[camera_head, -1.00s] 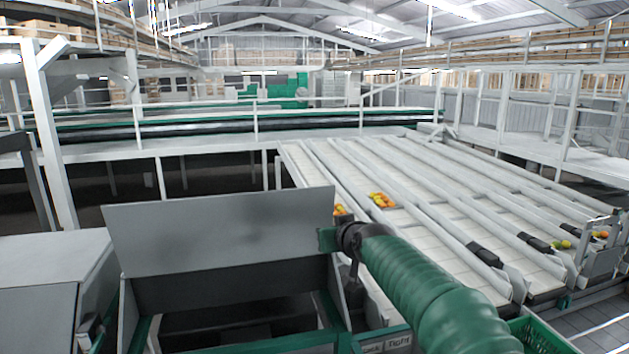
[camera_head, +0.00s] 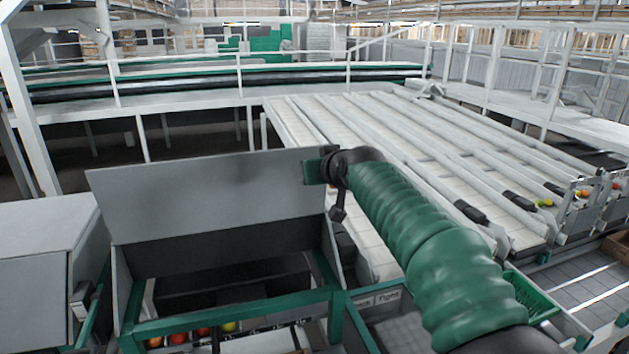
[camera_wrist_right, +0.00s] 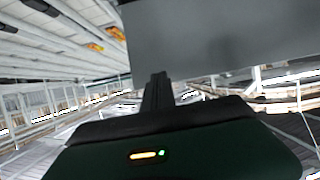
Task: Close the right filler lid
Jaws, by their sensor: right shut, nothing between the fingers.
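The right filler lid (camera_head: 205,192) is a grey panel standing raised and tilted back over the open filler in the head view. Fruit lies low inside the filler's green frame (camera_head: 240,309). My right arm, in a green sleeve, comes in from the right. My right gripper (camera_head: 308,172) overlaps the lid's upper right edge in the head view; I cannot tell if it touches. In the right wrist view the dark fingers (camera_wrist_right: 157,88) are shut and empty, with the grey lid (camera_wrist_right: 215,38) filling the area beyond them. My left gripper is not in view.
A neighbouring grey filler cover (camera_head: 45,240) is down at the left. White conveyor lanes (camera_head: 400,165) run beyond my right arm. A green crate (camera_head: 535,300) sits at the lower right. A railed walkway (camera_head: 190,105) crosses behind.

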